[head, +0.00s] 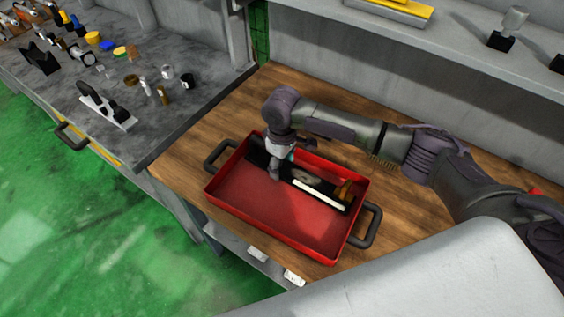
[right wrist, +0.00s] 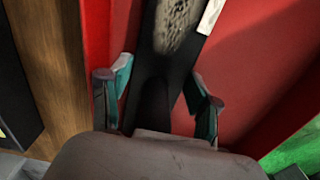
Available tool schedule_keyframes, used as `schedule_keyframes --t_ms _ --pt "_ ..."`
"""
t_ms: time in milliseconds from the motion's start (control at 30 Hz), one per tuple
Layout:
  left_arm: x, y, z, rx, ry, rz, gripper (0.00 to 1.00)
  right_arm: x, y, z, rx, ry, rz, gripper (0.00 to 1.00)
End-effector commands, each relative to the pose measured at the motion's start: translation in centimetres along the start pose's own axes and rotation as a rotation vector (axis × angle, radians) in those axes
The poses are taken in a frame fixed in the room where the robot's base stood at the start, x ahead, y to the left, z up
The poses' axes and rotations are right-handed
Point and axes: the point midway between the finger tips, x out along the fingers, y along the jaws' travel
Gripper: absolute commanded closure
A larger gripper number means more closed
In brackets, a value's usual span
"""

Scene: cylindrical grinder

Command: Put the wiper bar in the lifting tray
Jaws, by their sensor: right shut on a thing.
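The lifting tray (head: 262,229) is a red rectangular tray with a dark handle at each end, standing on the wooden bench. The wiper bar (head: 323,187) is a long black bar with a grey oval patch, a white strip and a brass-coloured part at its right end. It is inside the tray's walls, along the far side; whether it touches the floor I cannot tell. My right gripper (head: 275,171) is shut on the bar near its left end. In the right wrist view the teal fingers (right wrist: 158,88) stand on both sides of the dark bar (right wrist: 172,55). My left gripper is not in view.
A grey workbench (head: 150,60) with several small tools and parts stands at the left. A grey shelf (head: 450,50) runs above the back of the wooden bench (head: 185,165). The near half of the tray is empty.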

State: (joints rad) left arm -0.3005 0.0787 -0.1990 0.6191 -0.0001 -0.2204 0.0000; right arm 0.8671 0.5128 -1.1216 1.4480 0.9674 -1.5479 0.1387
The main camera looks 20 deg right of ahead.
Motion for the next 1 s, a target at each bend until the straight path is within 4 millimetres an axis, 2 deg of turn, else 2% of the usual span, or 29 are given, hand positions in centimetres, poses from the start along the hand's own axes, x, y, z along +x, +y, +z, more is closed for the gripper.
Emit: schedule_keyframes --t_ms 67,100,133,167,433,567,667,1000 --pt "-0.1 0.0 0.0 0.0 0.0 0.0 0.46 0.1 0.0 -0.1 0.0 0.002 0.0 1.0" --pt "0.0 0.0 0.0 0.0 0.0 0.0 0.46 0.2 0.0 0.0 0.0 0.0 -0.001 0.35" --pt "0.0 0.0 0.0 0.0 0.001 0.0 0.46 0.2 0.0 0.0 0.0 0.0 0.0 0.3" --pt "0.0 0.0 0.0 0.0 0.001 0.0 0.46 0.2 0.0 0.0 0.0 0.0 0.0 0.27" --pt "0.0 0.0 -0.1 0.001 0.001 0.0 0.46 0.2 0.0 0.0 0.0 0.0 0.0 0.27" --pt "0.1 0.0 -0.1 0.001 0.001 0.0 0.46 -0.5 0.0 -0.1 0.0 0.003 0.001 0.27" --pt "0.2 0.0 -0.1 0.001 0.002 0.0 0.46 -1.9 0.1 -0.1 0.0 0.005 0.001 0.27" --pt "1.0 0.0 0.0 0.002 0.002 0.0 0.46 -9.1 0.0 -0.1 0.0 0.004 0.0 0.27"
